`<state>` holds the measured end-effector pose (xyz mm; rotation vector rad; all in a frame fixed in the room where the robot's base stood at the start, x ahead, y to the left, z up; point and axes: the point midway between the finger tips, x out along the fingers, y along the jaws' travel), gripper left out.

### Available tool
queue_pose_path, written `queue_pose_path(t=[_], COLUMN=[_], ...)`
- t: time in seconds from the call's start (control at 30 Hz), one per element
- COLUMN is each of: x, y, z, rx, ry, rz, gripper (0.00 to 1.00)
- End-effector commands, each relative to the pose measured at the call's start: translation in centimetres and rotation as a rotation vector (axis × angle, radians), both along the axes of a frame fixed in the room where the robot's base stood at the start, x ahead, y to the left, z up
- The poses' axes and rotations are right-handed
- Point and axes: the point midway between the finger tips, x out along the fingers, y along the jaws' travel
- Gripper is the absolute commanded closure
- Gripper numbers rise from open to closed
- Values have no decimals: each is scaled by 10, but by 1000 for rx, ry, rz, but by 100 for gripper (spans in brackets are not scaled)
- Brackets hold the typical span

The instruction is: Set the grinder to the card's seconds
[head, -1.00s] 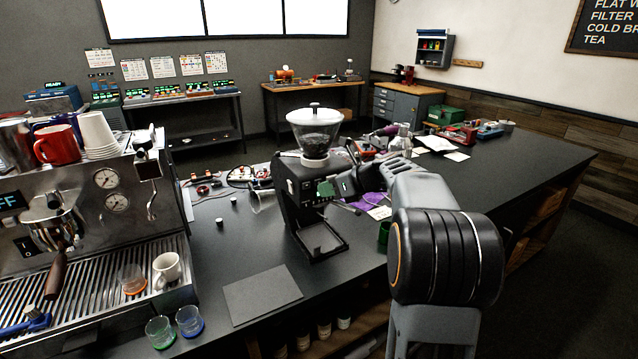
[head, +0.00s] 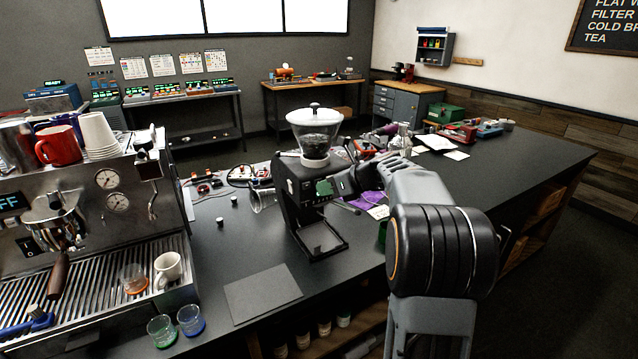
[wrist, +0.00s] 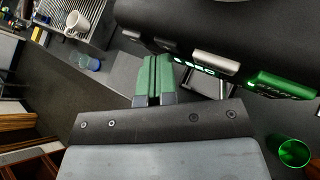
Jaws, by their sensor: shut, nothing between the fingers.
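The black grinder (head: 300,195) with a clear bean hopper (head: 314,130) stands upright on the dark counter. In the wrist view its dark body (wrist: 180,22) fills the top, with a row of small green lights, a pale silver key (wrist: 216,63) and a green-lit block (wrist: 282,85) whose marks are too small to read. My gripper (wrist: 153,75) has its green fingertips shut together, empty, just in front of the grinder's panel. Contact with a key cannot be told. In the head view my gripper (head: 342,184) is beside the grinder's front right. I cannot identify the card for certain.
The espresso machine (head: 105,225) stands at left with cups on it. Two small glasses (head: 190,320) stand near the counter's front edge beside a dark mat (head: 262,294). A green cup (wrist: 293,152) is near my wrist.

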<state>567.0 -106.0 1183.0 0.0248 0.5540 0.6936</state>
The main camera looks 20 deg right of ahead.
Motion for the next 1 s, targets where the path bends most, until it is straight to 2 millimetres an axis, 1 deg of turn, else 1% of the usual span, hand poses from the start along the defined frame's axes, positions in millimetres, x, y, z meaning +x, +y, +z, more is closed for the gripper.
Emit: queue_pose_path(t=[0.27, 0.53, 0.87, 1.0], x=[-4, -15, -16, -23], y=[-1, -2, -2, -3], z=[0, 0, 0, -1], rx=[0, 0, 0, 0], ry=[0, 0, 0, 0], rz=[-1, 0, 0, -1], gripper=[100, 100, 100, 100])
